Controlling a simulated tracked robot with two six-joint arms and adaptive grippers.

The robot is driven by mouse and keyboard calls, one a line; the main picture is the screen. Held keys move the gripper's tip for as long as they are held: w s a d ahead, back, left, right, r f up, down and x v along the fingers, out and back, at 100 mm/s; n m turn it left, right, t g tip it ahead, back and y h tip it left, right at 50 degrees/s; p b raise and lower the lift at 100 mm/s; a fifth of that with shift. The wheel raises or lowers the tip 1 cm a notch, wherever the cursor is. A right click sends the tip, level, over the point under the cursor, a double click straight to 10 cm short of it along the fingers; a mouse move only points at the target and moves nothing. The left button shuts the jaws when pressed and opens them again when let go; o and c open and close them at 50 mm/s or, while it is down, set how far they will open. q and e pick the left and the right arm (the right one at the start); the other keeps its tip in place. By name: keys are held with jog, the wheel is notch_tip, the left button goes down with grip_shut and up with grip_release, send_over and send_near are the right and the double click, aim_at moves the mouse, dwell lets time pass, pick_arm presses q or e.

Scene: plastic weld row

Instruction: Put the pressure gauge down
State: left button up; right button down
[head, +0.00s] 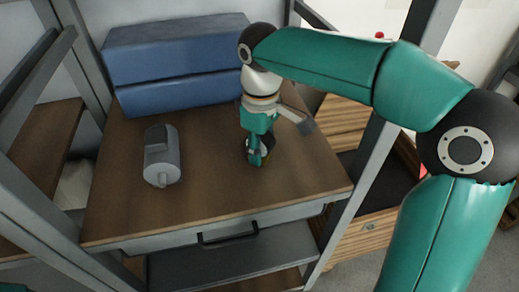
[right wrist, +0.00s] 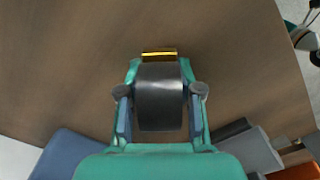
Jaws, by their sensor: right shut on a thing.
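The pressure gauge (right wrist: 160,95) shows in the right wrist view as a dark, rounded body with a gold-coloured fitting at its far end. My right gripper (right wrist: 159,100) is shut on it, with a finger on each side. In the head view my right gripper (head: 258,158) points down over the right part of the brown tabletop (head: 215,190). The gauge is mostly hidden behind the fingers there; only a dark bit shows. It is low over the wood, and I cannot tell whether it touches. My left gripper is not in view.
A grey motor-like cylinder (head: 162,160) lies on the left of the tabletop. A large blue case (head: 180,65) stands along the back. Grey frame posts (head: 350,190) rise at the sides. The wood between cylinder and gripper, and towards the front edge, is clear.

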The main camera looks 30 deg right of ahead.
jog(key=shift+f, duration=0.15)
jog(key=c, duration=0.8)
grip_release()
jog(key=shift+o, duration=0.2)
notch_tip(320, 180, up, 8)
jog(key=shift+f+p, duration=0.2)
jog(key=shift+p, duration=0.95)
jog(key=shift+r, duration=0.15)
jog(key=shift+s, duration=0.1)
